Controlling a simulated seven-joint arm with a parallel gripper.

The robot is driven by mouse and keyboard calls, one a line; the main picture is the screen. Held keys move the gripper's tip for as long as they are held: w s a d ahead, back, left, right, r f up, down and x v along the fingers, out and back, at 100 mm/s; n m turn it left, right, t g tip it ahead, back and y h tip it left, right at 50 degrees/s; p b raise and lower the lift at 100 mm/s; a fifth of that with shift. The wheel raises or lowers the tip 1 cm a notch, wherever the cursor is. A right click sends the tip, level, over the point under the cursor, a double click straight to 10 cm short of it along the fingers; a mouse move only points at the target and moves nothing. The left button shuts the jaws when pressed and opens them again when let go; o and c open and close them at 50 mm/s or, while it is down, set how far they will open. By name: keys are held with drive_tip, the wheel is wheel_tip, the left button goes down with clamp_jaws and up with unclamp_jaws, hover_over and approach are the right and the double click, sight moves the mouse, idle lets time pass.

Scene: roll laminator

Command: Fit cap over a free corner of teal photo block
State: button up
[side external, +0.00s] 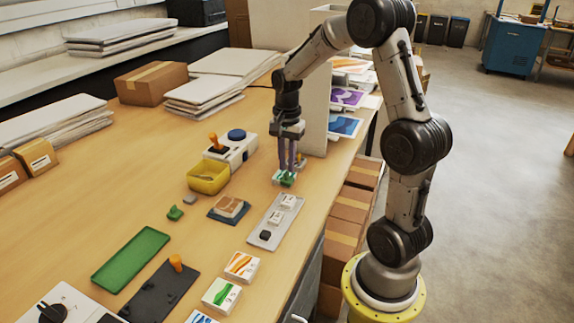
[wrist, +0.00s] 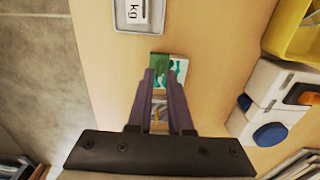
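The teal photo block (wrist: 180,66), white with a teal picture, lies on the table under my gripper. In the side view it is small and mostly hidden by the fingers. A green cap (wrist: 158,61) is at my fingertips, over the block's left end in the wrist view. My gripper (wrist: 160,74) points down with its purple fingers close together, and appears shut on this cap. It also shows in the side view (side external: 287,172). I cannot tell whether the cap is seated on the corner. Another green cap (side external: 175,213) lies loose on the table.
A grey tray (side external: 262,236) with small labelled pieces lies nearby. A yellow bin (side external: 208,178) and a white machine (side external: 232,152) with a blue knob stand to the left. A brown picture block (side external: 230,207) sits on a dark pad. An upright panel (side external: 314,112) stands behind my gripper.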

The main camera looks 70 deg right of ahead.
drive_tip(key=shift+r, duration=0.35)
drive_tip(key=o, duration=0.6)
drive_tip(key=shift+c, duration=0.2)
drive_tip(key=shift+r, duration=0.1)
drive_tip(key=shift+r, duration=2.35)
